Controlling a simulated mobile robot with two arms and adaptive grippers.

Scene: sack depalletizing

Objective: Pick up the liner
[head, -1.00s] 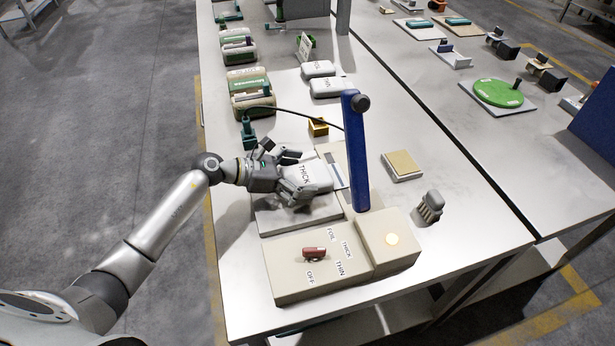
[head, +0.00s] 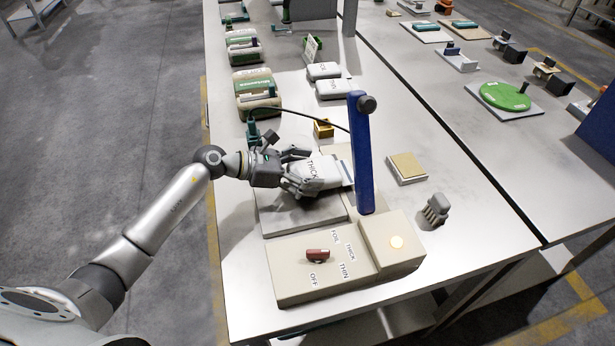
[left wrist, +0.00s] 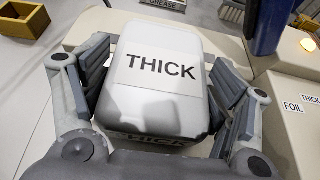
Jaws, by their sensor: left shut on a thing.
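The liner (head: 316,171) is a white, round-cornered block with THICK printed on it, at the sealing machine on the table. My left gripper (head: 300,170) reaches in from the left and is shut on it. In the left wrist view the liner (left wrist: 160,75) sits between the two fingers (left wrist: 158,95), which press its sides, with its label facing the camera. A grey plate (head: 300,222) lies below it. I cannot tell whether the liner is clear of the plate. My right gripper is out of view.
The beige machine base (head: 300,275) has a red knob (head: 318,254) and a lit lamp (head: 396,242). A blue upright arm (head: 361,150) stands right of the liner. Two more white blocks (head: 328,80), a yellow box (head: 323,128) and a grey brush-like item (head: 436,209) stand nearby.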

